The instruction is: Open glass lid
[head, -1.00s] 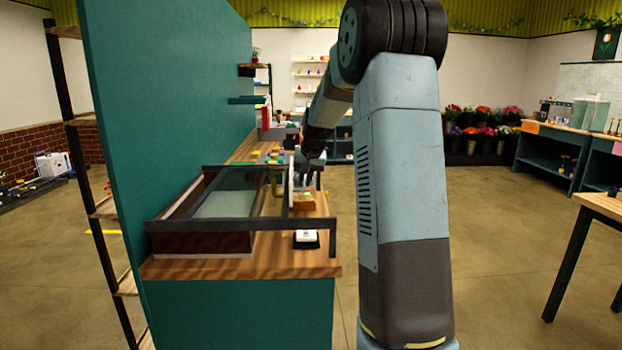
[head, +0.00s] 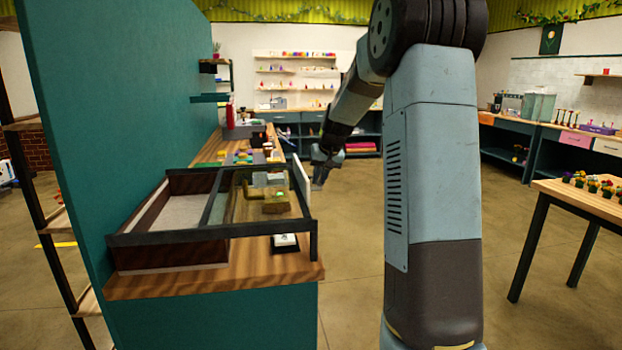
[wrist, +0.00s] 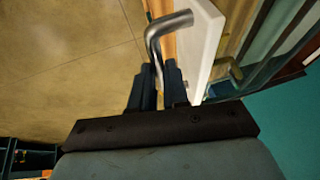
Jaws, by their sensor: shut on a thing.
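The glass lid (head: 235,203) is a dark-framed clear pane on a wooden box (head: 133,257) on the counter. It is slid partway to the right, so the box's pale left part is uncovered. Its white end panel (head: 302,184) stands at the counter's right edge and also shows in the wrist view (wrist: 203,45). A bent metal handle (wrist: 170,23) sticks out from this panel. My gripper (wrist: 161,68) is shut on the handle in the wrist view. In the head view my gripper (head: 321,176) is small, right of the panel, and the handle cannot be made out.
Colored pieces (head: 243,156) lie farther back on the counter (head: 200,284). A teal wall (head: 80,130) borders the left. Open floor lies right; a table (head: 585,197) stands farther right.

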